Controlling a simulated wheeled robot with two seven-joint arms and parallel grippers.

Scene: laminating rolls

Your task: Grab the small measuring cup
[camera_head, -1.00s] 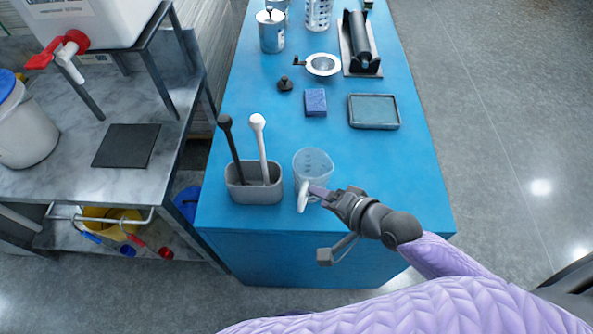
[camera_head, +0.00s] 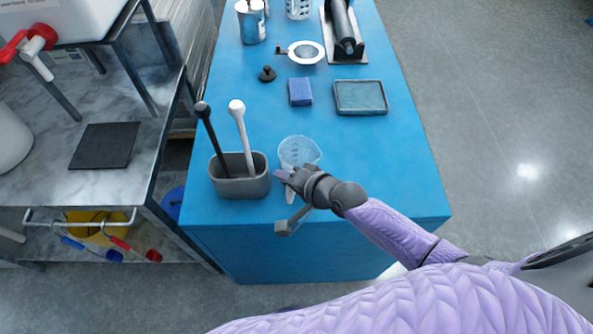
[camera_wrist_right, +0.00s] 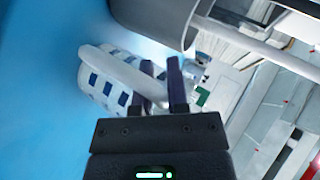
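The small measuring cup (camera_head: 299,150) is clear, with a white handle facing my side, and stands on the blue table near its front edge. My right gripper (camera_head: 284,179) is at the handle, just in front of the cup. In the right wrist view the cup (camera_wrist_right: 97,85) shows pale with blue patches, and its white handle (camera_wrist_right: 118,70) runs to my right gripper's two dark fingers (camera_wrist_right: 163,88). The fingers stand apart with a narrow gap. The handle's end appears between or behind them; firm contact is not clear. My left gripper is not in view.
A grey bin (camera_head: 240,187) with a black and a white stick stands close left of the cup. A blue sponge (camera_head: 300,92), a shallow tray (camera_head: 360,97) and a black roller (camera_head: 343,30) lie farther back. The table's right side (camera_head: 400,165) is clear.

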